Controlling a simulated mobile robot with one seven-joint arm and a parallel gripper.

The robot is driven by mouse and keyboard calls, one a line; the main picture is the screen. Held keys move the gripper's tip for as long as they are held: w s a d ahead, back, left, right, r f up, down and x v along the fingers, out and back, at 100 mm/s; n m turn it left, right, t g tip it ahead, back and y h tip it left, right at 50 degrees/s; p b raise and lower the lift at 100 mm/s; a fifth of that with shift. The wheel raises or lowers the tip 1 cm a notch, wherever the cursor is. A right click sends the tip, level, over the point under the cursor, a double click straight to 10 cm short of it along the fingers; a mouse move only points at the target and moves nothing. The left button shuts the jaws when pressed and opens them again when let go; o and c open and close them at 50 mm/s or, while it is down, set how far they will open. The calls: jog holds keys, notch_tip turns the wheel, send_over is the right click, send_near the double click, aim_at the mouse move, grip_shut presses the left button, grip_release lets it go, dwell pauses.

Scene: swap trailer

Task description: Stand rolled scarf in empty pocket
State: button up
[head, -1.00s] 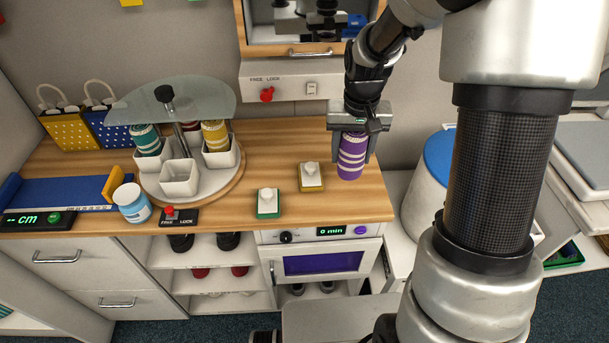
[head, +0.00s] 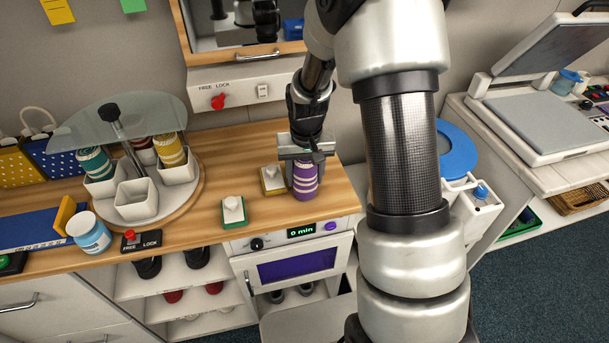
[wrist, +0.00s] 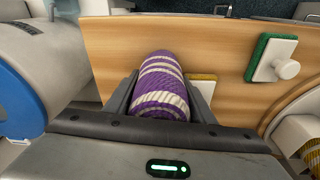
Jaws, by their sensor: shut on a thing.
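My gripper (head: 305,165) is shut on a purple and cream striped rolled scarf (head: 305,184), held upright near the right end of the wooden counter. The scarf also shows between the fingers in the wrist view (wrist: 160,85). A round carousel (head: 189,205) with white square pockets stands to the left. Its front pocket (head: 136,199) is empty. A teal scarf (head: 95,163), a yellow scarf (head: 169,151) and a partly hidden red one (head: 143,152) stand in the other pockets. A glass disc on a post covers part of the carousel from above.
A green-based knob block (head: 234,212) and a yellow-based one (head: 273,180) sit between gripper and carousel. A cabinet (head: 240,85) hangs above. A blue-lidded bin (head: 457,150) stands right.

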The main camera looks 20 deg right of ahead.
jog(key=shift+f, duration=0.25)
jog(key=o, duration=1.1)
jog(key=shift+r, duration=0.15)
